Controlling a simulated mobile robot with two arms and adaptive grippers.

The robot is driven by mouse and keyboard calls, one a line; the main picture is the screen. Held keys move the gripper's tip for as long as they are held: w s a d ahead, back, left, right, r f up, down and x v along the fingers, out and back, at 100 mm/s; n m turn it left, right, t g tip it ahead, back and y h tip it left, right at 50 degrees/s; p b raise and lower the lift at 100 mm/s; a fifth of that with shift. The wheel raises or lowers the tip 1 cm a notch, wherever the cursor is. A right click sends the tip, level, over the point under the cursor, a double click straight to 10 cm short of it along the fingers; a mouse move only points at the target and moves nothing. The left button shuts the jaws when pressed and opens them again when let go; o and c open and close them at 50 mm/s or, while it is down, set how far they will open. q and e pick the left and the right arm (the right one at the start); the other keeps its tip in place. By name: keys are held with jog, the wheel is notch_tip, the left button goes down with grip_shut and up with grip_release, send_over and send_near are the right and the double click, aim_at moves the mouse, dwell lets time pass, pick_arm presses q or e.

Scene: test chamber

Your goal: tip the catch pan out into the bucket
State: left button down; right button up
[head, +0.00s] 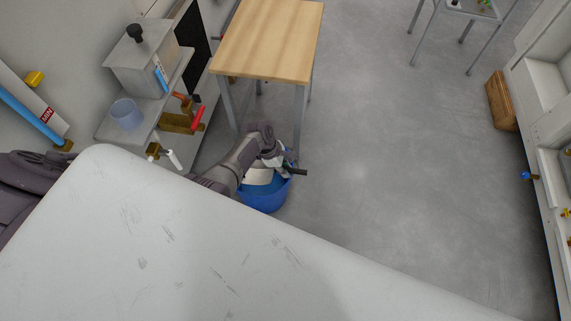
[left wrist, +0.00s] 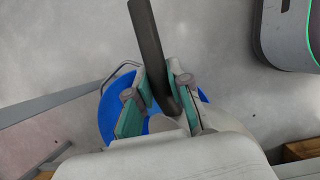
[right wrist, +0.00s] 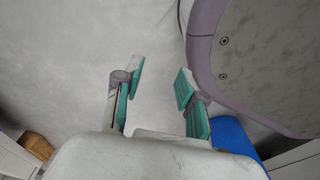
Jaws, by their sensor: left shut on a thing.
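The blue bucket (head: 264,198) stands on the floor beside the wooden table. It also shows under the gripper in the left wrist view (left wrist: 106,112), with its wire bail at one side. My left gripper (head: 284,163) is over the bucket, shut on the dark handle of the catch pan (left wrist: 148,45). A pale part below the fingers, in or over the bucket mouth, looks like the pan's body; its contents and exact tilt are hidden. My right gripper (right wrist: 158,88) is open and empty in the right wrist view; the head view does not show it.
A wooden-topped table (head: 268,40) stands just behind the bucket. A shelf with a grey box (head: 142,68) and a translucent cup (head: 126,114) is at left. Open floor lies right of the bucket, up to a wooden box (head: 502,102) and white shelving.

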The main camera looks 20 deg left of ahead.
jog(key=s+d+f+p, duration=0.2)
jog(key=s+f, duration=0.2)
jog(key=s, duration=0.4)
pick_arm(q)
jog(key=s+d+f+m+t+y+b, duration=0.1)
jog(key=s+f+t+b, duration=0.1)
jog(key=s+t+b, duration=0.3)
jog(key=t+b, duration=0.1)
jog(key=t, duration=0.2)
jog(key=shift+s+d+f+m+t+y, duration=0.15)
jog(key=shift+s+m+t+y, duration=0.15)
jog(key=shift+s+m+y, duration=0.1)
pick_arm(e)
jog(key=w+a+r, duration=0.3)
jog(key=w+r, duration=1.1)
jog(key=w, duration=0.1)
jog(key=shift+w+t, duration=0.15)
jog(key=shift+t, duration=0.25)
pick_arm(q)
jog(key=shift+w, duration=0.1)
